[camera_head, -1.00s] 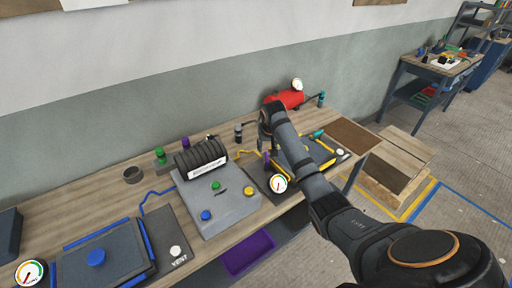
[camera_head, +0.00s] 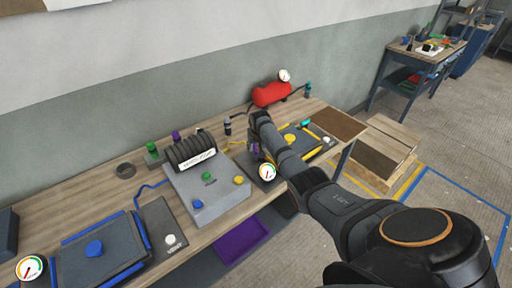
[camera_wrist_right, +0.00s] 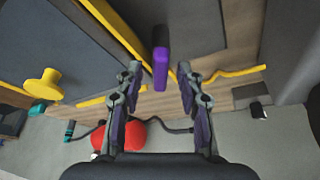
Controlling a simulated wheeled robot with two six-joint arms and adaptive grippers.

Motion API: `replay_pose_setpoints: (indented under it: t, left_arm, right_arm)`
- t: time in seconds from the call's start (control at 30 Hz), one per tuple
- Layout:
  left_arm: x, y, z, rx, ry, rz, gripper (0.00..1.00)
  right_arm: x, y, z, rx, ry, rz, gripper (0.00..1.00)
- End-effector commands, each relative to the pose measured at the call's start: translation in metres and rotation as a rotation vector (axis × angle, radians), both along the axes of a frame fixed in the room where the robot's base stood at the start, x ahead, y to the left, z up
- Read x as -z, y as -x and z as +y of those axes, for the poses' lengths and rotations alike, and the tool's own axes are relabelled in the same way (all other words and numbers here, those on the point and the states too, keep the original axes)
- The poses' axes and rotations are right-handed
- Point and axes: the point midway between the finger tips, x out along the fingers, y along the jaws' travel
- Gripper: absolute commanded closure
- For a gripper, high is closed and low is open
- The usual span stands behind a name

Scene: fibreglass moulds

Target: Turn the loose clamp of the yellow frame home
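The yellow frame lies around a dark mould on the bench; its yellow edge (camera_head: 309,153) and yellow knob (camera_head: 290,139) show past my right arm. In the wrist view, its yellow bar (camera_wrist_right: 120,36) and knob (camera_wrist_right: 42,88) are at the left. A purple clamp handle (camera_wrist_right: 160,68) stands by the frame, in the gap between the fingers of my right gripper (camera_wrist_right: 159,76). The fingers are open, with space on both sides of the handle. A teal handle (camera_head: 306,124) is at the frame's far edge. My left gripper is not in view.
A red tank (camera_head: 271,94) with a gauge stands behind the frame. A blue-edged mould (camera_head: 97,262) lies further left. A brown mat (camera_head: 331,123) lies at the bench's right end.

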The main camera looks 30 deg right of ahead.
Motion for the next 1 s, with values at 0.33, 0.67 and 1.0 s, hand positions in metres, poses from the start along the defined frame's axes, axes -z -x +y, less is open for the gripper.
replay_pose_setpoints:
  t: [0.33, 0.67, 1.0]
  left_arm:
    - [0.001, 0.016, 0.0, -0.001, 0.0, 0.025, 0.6]
    - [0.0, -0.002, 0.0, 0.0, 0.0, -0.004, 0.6]
    - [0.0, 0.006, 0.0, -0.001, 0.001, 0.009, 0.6]
  right_arm:
    - [0.0, 0.0, 0.0, 0.0, 0.0, 0.0, 0.87]
    - [-0.001, 0.0, 0.0, 0.003, 0.0, 0.0, 1.0]
    - [-0.001, -0.001, 0.001, 0.121, -0.001, -0.002, 1.0]
